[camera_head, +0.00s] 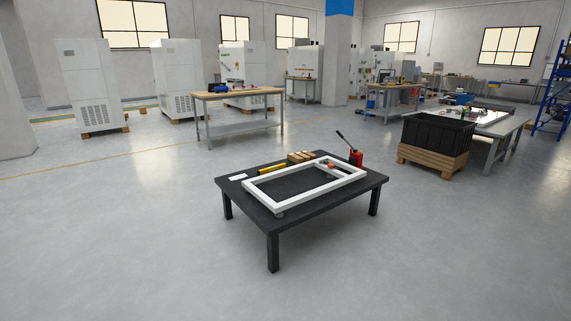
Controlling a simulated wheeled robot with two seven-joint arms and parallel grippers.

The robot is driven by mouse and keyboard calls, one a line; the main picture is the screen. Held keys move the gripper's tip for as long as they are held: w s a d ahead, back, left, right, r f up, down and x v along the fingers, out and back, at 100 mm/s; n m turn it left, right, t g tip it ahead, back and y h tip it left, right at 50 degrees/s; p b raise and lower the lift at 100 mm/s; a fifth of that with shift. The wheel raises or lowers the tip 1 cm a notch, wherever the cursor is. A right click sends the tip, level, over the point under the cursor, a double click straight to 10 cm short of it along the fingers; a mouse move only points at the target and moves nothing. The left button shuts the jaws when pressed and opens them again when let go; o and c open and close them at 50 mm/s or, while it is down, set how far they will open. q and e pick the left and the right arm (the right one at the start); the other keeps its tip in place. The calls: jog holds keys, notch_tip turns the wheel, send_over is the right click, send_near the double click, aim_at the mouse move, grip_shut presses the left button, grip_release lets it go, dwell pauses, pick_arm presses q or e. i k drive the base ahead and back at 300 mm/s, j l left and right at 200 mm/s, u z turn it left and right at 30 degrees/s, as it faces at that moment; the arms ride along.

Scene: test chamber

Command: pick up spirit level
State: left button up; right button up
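A yellow bar that looks like the spirit level (272,169) lies on a low black table (262,215), along the far side of a white rectangular frame (263,198). The white frame is raised slightly on small feet and sits close in front of the level. Neither of my grippers is in view.
On the black table are a white card (237,177), several wooden blocks (299,156) and a red jack with a black lever (355,158). A black crate on a wooden pallet (433,163) stands to the right. A workbench (238,95) stands behind. The floor around the table is clear.

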aim_at(264, 171)
jog(key=i, duration=0.75)
jog(key=i+u, duration=0.1)
jog(key=i, duration=0.65)
jog(key=i+l, duration=0.15)
jog(key=i, duration=0.65)
jog(key=i+l+u, duration=0.15)
jog(key=i, duration=0.6)
jog(key=u, duration=1.05)
jog(key=i+j+u, duration=0.3)
jog(key=i+j, duration=0.15)
jog(key=i+j+u, duration=0.25)
jog(key=i, duration=0.4)
jog(key=i+l+z, duration=0.15)
jog(key=i+z, duration=0.15)
jog(key=i, duration=0.5)
jog(key=i+j+z, duration=0.1)
jog(key=i+z, duration=0.2)
jog(key=i, duration=0.5)
jog(key=i+z, duration=0.1)
jog(key=i, duration=0.75)
jog(key=i+j+z, duration=0.1)
jog(key=i, duration=0.75)
jog(key=i+l+z, duration=0.1)
jog(key=i+z, duration=0.8)
jog(key=i+j+z, duration=0.15)
jog(key=z, duration=0.3)
jog(key=i+l+z, duration=0.2)
jog(key=i+z, duration=0.8)
jog(key=i+j+z, duration=0.1)
jog(key=i+z, duration=0.4)
